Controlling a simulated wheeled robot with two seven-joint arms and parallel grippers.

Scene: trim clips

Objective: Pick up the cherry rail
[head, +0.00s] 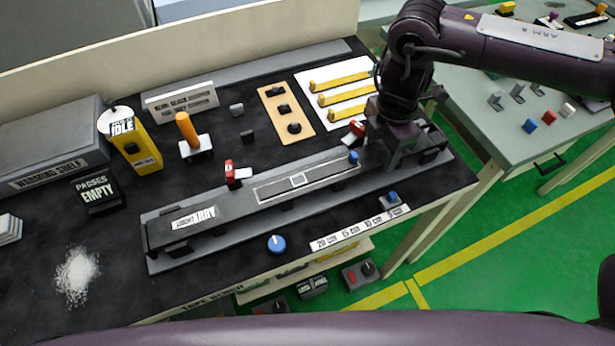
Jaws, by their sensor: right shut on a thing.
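I make out no cherry-coloured rail in the head view. My right gripper (393,158) reaches down from the upper right over the right end of a long grey fixture (210,228). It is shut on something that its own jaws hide. A red-handled clamp (356,128) is just left of the gripper, and another red-handled clamp (231,173) stands behind the fixture's middle. Yellow rails (343,81) lie on a white board (310,80) behind the gripper. My left gripper is not in view.
A grey warming shelf (45,140), a yellow idle post (137,147) and an orange-handled tool (187,130) stand to the left and back. White grains (76,272) lie front left. Another table (500,125) is at right.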

